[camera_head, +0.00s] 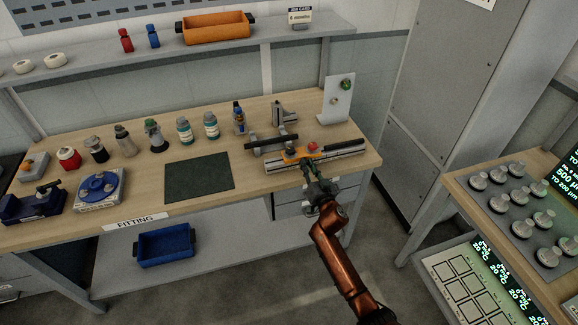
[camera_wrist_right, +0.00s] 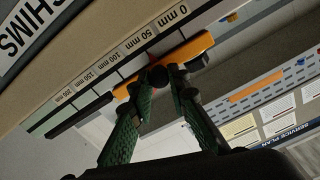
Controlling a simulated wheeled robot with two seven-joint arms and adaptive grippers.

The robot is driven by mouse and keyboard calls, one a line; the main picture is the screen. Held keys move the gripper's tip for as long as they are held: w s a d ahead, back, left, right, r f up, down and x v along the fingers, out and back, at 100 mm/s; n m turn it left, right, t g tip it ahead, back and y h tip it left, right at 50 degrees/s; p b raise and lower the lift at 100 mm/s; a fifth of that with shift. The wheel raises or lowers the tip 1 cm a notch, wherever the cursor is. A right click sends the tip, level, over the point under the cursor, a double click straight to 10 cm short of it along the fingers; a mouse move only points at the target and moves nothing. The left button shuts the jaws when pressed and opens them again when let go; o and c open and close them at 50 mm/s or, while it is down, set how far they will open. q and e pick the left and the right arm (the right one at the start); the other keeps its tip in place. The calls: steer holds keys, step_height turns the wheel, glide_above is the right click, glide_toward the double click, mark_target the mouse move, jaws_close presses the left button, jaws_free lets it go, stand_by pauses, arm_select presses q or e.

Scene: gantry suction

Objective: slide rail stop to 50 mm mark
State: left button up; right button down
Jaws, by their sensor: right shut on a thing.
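The rail (camera_head: 330,162) lies along the bench's right front edge. Its scale (camera_wrist_right: 138,40) reads from 0 mm to 200 mm in the right wrist view. The orange rail stop (camera_wrist_right: 197,52) sits on the rail and shows in the head view (camera_head: 289,155). A small red mark on it lies close to the 50 mm label; I cannot tell whether they line up exactly. The gripper also shows in the head view (camera_head: 308,168). My left gripper is not in view.
A grey fixture (camera_head: 275,142) stands behind the rail, with an upright white panel (camera_head: 337,100) at right. Several bottles (camera_head: 184,130) and a dark mat (camera_head: 199,177) lie to the left. Open floor lies in front of the bench (camera_head: 250,183).

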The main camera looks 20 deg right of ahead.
steer(key=shift+d, duration=0.15)
steer(key=c, duration=2.2)
jaws_free()
steer(key=shift+f, duration=0.1)
steer(key=o, duration=0.4)
steer(key=shift+s, duration=0.15)
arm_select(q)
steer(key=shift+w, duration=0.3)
arm_select(e)
steer(key=s, duration=1.1)
steer(key=shift+s+a, duration=0.35)
steer(key=shift+s, duration=0.05)
